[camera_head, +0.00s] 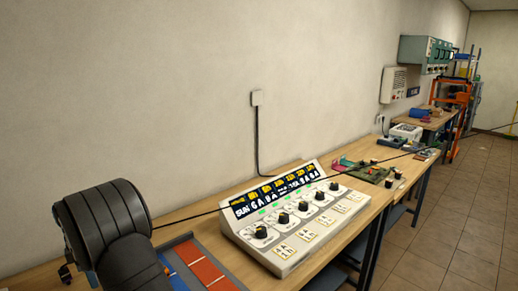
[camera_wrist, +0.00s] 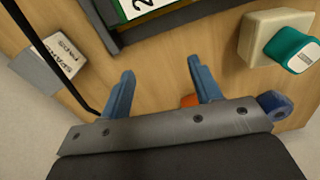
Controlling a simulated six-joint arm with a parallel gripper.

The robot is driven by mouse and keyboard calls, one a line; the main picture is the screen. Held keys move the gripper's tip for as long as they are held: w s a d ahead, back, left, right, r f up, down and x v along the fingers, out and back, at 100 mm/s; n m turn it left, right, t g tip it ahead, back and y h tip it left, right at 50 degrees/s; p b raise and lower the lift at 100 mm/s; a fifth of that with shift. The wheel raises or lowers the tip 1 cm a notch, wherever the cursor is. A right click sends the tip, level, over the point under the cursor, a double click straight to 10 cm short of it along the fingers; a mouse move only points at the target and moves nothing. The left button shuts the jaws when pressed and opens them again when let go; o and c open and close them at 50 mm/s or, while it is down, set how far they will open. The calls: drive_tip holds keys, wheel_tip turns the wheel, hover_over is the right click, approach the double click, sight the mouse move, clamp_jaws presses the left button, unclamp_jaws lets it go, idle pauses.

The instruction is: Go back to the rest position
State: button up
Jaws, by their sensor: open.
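My gripper (camera_wrist: 161,70) shows in the wrist view with its two blue fingers spread apart. Nothing is between the fingertips, and bare wooden bench top (camera_wrist: 165,50) lies beyond them. In the head view my dark arm stands at the lower left and hides part of the bench there. The gripper's fingers cannot be made out in that view.
The wrist view shows a cream block with a teal part (camera_wrist: 291,50), a labelled white block (camera_wrist: 62,55) and a dark-framed tray (camera_wrist: 150,35). An orange thing (camera_wrist: 188,101) is partly hidden behind a finger. A knobbed console (camera_head: 300,222) stands right of my arm, beside an orange-and-blue tray (camera_head: 237,286).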

drive_tip(key=shift+s+a+f, duration=0.25)
drive_tip(key=shift+a+f, duration=0.15)
drive_tip(key=shift+a, duration=0.15)
drive_tip(key=shift+s+a+f, duration=0.2)
drive_tip(key=shift+a+f, duration=0.15)
drive_tip(key=shift+a, duration=0.2)
